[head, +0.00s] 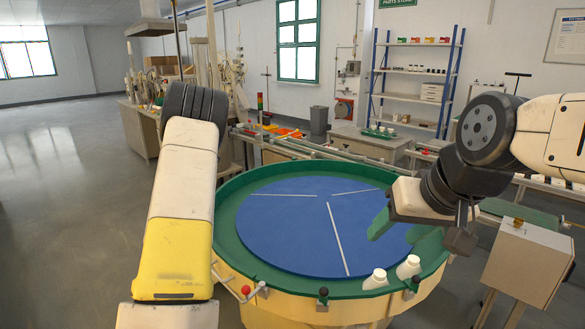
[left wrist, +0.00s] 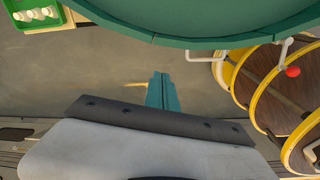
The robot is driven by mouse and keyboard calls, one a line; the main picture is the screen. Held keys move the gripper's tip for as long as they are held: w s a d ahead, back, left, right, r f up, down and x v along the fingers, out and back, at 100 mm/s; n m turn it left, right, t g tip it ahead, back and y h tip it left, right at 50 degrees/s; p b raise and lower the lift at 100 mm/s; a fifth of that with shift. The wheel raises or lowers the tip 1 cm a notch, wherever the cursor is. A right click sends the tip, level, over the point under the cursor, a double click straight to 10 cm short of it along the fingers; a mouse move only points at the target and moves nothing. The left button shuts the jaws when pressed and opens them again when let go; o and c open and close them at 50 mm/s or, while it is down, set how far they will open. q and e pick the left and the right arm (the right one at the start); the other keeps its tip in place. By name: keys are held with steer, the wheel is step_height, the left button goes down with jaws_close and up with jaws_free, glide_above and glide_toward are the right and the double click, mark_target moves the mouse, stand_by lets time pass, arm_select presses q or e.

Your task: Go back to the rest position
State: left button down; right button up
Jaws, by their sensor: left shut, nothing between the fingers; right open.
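My right gripper (head: 404,234) is open over the right part of the round blue turntable (head: 290,235) in the head view. Nothing shows between its green fingers. My left arm rises at the left of the head view, and its gripper is hidden there. In the left wrist view my left gripper (left wrist: 162,92) is shut and empty, its teal fingers together. It points over bare grey floor, below the green rim (left wrist: 190,38) of a round table.
Two white bottles (head: 376,280) (head: 408,267) stand at the turntable's near right edge. A beige box (head: 525,262) on legs stands right. A red-knobbed lever (head: 246,290) projects at the front rim. A green tray (left wrist: 58,12) with white items shows in the left wrist view. Open floor (head: 60,220) lies left.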

arm_select(q)
steer(key=s+d+r+m+t+h, duration=0.3)
steer(key=s+d+r+m+t, duration=0.1)
steer(key=s+d+r+m, duration=1.15)
steer(key=s+d+r+m+t, duration=0.1)
steer(key=s+d+m, duration=0.2)
steer(key=s, duration=0.6)
steer(key=s+d+r+m+t, duration=0.1)
steer(key=s+d+m, duration=0.3)
steer(key=s, duration=0.5)
steer(key=m, duration=0.2)
steer(key=shift+s+d+r+m, duration=0.15)
steer(key=shift+s+r+m, duration=0.1)
steer(key=shift+s+m, duration=0.1)
steer(key=shift+w, duration=0.1)
